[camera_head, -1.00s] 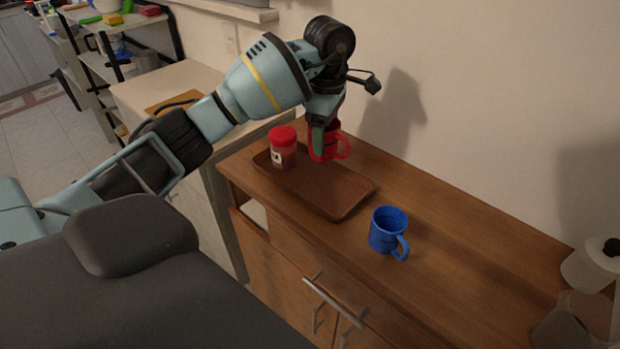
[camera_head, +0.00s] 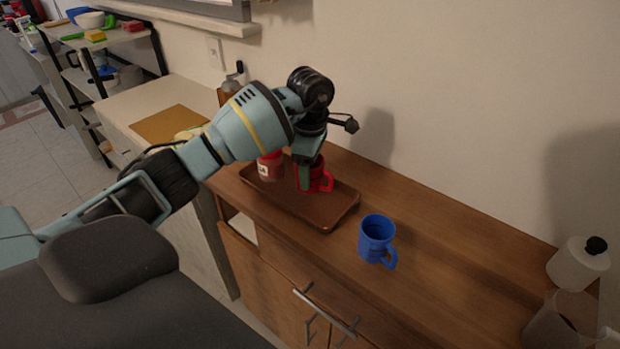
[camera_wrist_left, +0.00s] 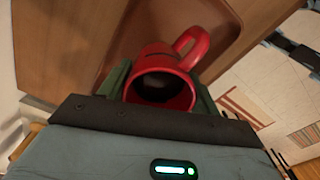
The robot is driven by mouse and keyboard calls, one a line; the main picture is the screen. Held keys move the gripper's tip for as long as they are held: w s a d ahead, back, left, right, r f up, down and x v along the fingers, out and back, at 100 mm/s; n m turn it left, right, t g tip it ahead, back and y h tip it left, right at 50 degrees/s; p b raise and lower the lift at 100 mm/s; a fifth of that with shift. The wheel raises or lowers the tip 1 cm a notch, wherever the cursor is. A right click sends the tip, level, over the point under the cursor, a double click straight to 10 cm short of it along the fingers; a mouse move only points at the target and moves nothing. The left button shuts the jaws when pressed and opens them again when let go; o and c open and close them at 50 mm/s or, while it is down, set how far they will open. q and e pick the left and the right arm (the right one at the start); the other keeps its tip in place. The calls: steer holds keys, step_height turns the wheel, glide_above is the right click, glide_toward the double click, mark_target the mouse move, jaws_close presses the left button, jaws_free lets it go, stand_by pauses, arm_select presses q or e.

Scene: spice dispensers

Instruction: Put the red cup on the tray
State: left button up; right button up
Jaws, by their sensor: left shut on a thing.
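The red cup (camera_head: 319,177) is over the brown tray (camera_head: 338,213) on the wooden cabinet, near the tray's back edge. My left gripper (camera_head: 305,174) points down and is shut on the cup. The left wrist view shows the red cup (camera_wrist_left: 166,78) between the green fingers, with its handle toward the upper right and the tray (camera_wrist_left: 118,38) behind it. I cannot tell whether the cup's base touches the tray. My right gripper is not in view.
A red-lidded jar (camera_head: 270,166) stands on the tray left of the cup, partly hidden by my left arm. A blue mug (camera_head: 376,239) stands on the cabinet top (camera_head: 440,235) right of the tray. A white bottle (camera_head: 578,264) is at the far right.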

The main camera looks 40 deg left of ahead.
arm_select(q)
step_height(320, 180, down, 3)
steer(key=shift+f, duration=0.1)
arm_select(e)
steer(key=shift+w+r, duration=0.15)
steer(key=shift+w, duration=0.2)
arm_select(q)
steer(key=shift+f, duration=0.15)
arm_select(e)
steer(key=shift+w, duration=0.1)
arm_select(q)
steer(key=o, duration=1.2)
steer(key=shift+o, duration=0.2)
step_height(320, 180, up, 12)
steer(key=shift+s, duration=0.1)
